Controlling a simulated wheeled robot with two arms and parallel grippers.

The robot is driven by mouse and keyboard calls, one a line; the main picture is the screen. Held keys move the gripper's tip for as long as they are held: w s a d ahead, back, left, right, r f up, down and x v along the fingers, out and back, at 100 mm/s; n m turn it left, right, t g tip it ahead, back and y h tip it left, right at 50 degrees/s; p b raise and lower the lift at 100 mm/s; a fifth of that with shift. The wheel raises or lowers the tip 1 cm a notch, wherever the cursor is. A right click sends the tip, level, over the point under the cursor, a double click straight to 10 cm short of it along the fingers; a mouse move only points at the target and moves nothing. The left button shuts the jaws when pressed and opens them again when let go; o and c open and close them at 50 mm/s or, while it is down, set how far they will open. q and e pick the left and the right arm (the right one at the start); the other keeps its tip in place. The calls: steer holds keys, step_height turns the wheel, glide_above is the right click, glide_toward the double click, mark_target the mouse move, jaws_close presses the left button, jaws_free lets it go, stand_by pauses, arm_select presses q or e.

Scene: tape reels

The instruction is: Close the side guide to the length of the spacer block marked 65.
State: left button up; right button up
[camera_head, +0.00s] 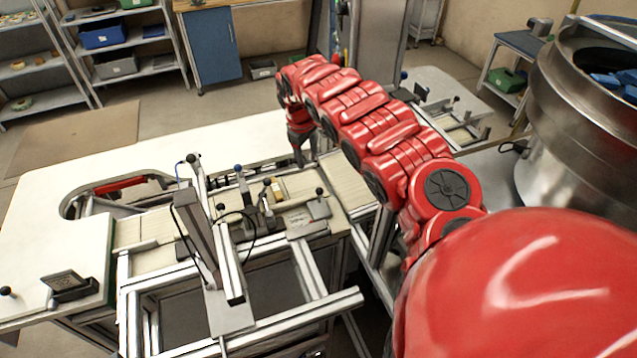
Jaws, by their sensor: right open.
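My right arm reaches in from the lower right, and its gripper (299,157) points down over the far side of the conveyor, small in the picture. It is open, and I see nothing between its fingers. The side guide seems to be part of the dark, knobbed fixture (262,203) on the conveyor (155,225), left of and nearer than the gripper. A small yellowish block (277,190) sits at this fixture; I cannot read any mark on it or tell whether it is a spacer block. My left gripper is not in view.
An upright metal post (197,235) with cables stands in front of the conveyor. A white table (60,240) lies to the left and behind. A grey box with a label (308,215) sits right of the fixture. A large steel bowl (580,140) stands at the right.

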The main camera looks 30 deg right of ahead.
steer(key=s+d, duration=0.1)
steer(key=s, duration=0.1)
steer(key=b, duration=1)
glide_toward(319, 189)
steer(key=f, duration=0.3)
steer(key=d+f, duration=0.1)
steer(key=f, duration=0.2)
steer(key=w+f, duration=0.1)
steer(key=f, duration=0.2)
steer(key=shift+d+f, duration=0.2)
steer(key=shift+s+r, duration=0.1)
steer(key=shift+c, duration=0.3)
jaws_close()
